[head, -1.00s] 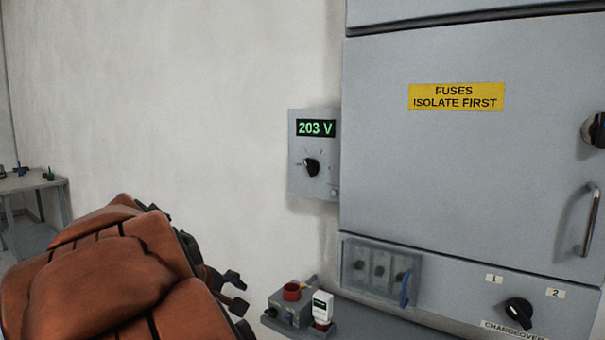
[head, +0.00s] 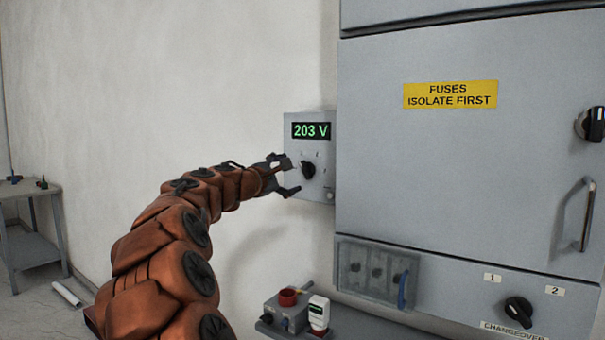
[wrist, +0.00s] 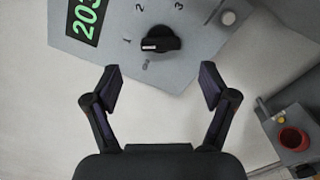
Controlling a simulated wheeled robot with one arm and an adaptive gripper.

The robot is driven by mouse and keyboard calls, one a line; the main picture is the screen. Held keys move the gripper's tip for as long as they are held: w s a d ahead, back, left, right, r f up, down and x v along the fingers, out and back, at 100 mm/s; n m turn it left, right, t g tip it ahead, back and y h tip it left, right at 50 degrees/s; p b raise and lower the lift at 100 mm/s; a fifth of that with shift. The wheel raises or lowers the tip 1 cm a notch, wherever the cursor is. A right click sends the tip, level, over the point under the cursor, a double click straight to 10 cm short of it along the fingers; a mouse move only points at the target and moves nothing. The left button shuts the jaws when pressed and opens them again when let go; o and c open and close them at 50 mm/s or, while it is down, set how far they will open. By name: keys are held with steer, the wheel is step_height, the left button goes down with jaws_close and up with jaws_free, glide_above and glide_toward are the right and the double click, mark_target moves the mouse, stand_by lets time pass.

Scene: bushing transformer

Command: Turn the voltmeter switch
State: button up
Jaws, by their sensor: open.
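The voltmeter box (head: 310,128) is a grey wall unit beside the big cabinet, with a green display (head: 311,131) reading 203 V. Its black switch knob (head: 308,170) sits below the display. In the wrist view the knob (wrist: 159,39) is surrounded by the marks 1, 2 and 3 and another symbol. Its white line lies near that symbol and the 1. My gripper (head: 291,176) is open and empty in front of the box, just left of the knob in the head view. In the wrist view my gripper's fingers (wrist: 160,88) are spread below the knob, apart from it.
The grey cabinet (head: 440,190) stands right of the box, with a handle and a changeover knob (head: 518,311). A ledge below holds a box with a red button (head: 288,297) and a white meter (head: 318,313). A small table (head: 30,222) stands far left.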

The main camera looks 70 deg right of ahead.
mark_target(303, 171)
steer(key=shift+p+x, duration=0.7)
steer(key=shift+x, duration=3.05)
steer(key=shift+f, duration=0.1)
steer(key=c, duration=1.2)
